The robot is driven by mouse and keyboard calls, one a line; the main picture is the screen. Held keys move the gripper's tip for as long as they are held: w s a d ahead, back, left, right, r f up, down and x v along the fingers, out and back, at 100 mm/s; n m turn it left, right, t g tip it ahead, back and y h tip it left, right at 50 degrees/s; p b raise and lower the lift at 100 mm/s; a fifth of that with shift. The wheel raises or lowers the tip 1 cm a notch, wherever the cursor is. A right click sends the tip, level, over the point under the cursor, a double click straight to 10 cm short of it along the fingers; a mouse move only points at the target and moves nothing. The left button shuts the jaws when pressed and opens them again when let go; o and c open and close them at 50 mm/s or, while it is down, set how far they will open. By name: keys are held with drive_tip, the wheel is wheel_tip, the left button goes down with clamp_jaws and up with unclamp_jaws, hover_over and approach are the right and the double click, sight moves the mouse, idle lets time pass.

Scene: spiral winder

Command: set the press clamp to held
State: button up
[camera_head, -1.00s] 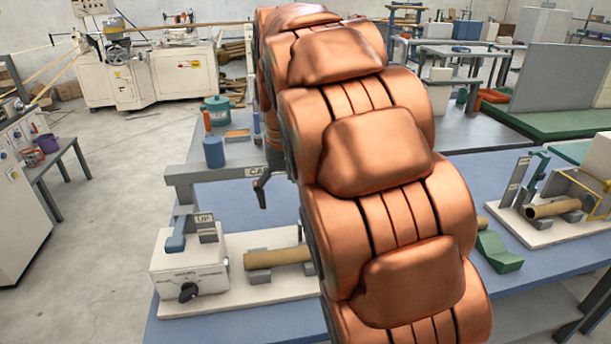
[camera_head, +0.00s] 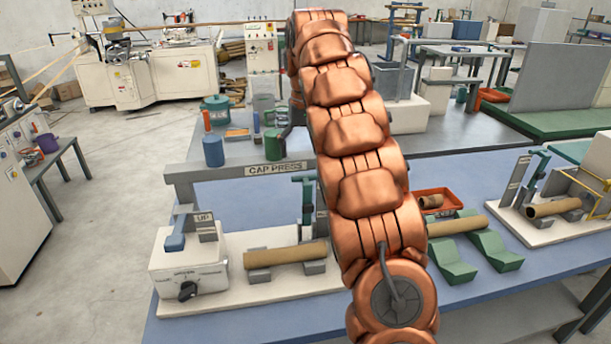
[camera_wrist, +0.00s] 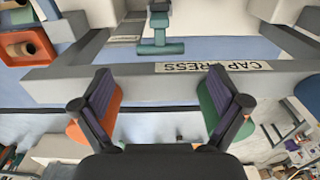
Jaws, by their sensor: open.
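The cap press station has a "CAP PRESS" label (camera_head: 277,169) on a grey beam, and the label also shows upside down in the wrist view (camera_wrist: 213,66). A teal upright clamp (camera_head: 308,202) stands behind the brown tube (camera_head: 286,254), partly hidden by my arm. In the wrist view a teal clamp handle (camera_wrist: 160,46) lies beyond the grey beam, at the top centre. Whether the clamp is held or released I cannot tell. My gripper (camera_wrist: 160,105) is open and empty, its fingers apart, with the beam and label ahead of it. In the head view it is mostly hidden by my arm.
A white control box with a dark knob (camera_head: 187,290) and a blue lever marked "UP" (camera_head: 175,242) stand at left. Green V-blocks (camera_head: 490,252), an orange bin (camera_head: 437,202) and another fixture (camera_head: 560,208) are at right. Blue and green containers (camera_head: 213,151) stand on the rear bench.

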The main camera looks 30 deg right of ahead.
sight(305, 178)
wheel_tip(305, 178, down, 2)
drive_tip(key=shift+s+f+b, duration=0.1)
drive_tip(key=shift+f+b, duration=0.1)
drive_tip(key=shift+b, duration=0.2)
drive_tip(key=shift+f+p, duration=0.5)
drive_tip(key=shift+f, duration=1.85)
drive_tip(key=c, duration=1.7)
